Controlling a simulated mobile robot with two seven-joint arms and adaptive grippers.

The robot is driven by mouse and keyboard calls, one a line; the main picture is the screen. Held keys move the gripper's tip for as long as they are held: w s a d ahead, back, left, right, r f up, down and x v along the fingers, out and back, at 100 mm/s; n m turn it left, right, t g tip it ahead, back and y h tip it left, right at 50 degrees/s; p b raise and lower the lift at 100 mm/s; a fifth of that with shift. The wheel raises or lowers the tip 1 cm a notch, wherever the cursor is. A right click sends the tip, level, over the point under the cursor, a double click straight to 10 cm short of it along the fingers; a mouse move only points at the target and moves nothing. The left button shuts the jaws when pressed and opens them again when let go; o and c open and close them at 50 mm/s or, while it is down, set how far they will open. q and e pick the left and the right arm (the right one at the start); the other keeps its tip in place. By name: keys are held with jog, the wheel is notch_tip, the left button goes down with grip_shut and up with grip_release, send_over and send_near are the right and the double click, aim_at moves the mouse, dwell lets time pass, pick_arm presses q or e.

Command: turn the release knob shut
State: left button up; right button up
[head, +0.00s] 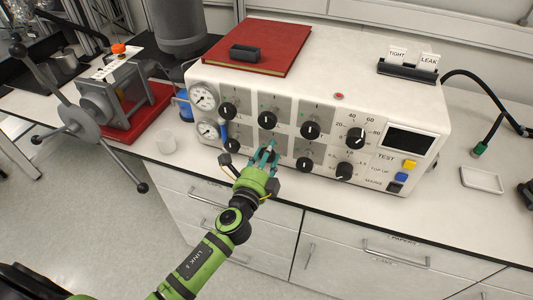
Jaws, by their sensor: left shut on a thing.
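A white control box (325,92) with several black knobs on its sloped front stands on the counter. My left gripper (268,151) reaches up to the lower row of the panel, at the second place from the left. Its teal fingers are shut on the knob there, which I take to be the release knob. The fingers hide most of that knob, so its pointer angle cannot be seen. The panel's small labels are too small to read. My right gripper is not in view.
Neighbouring knobs (304,164) and (232,145) sit close on both sides. Two round gauges (203,97) are at the panel's left. A red book (270,40) lies on the box. A reactor with a spoked handle (85,118) stands left. The counter's front edge runs below the box.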

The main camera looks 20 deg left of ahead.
pick_arm(q)
jog(key=shift+d+r+m, duration=0.1)
jog(key=shift+m, duration=0.55)
jog(key=shift+d+r+m, duration=0.1)
jog(key=shift+m, duration=0.55)
jog(key=shift+f, duration=0.1)
jog(key=o, duration=1.2)
jog(key=shift+d+f, duration=0.1)
jog(key=shift+c, duration=0.2)
jog(key=shift+s+a+f, duration=0.15)
jog(key=shift+s+a, duration=0.05)
jog(key=shift+s, duration=0.35)
jog(key=s, duration=1)
jog(key=shift+s, duration=0.4)
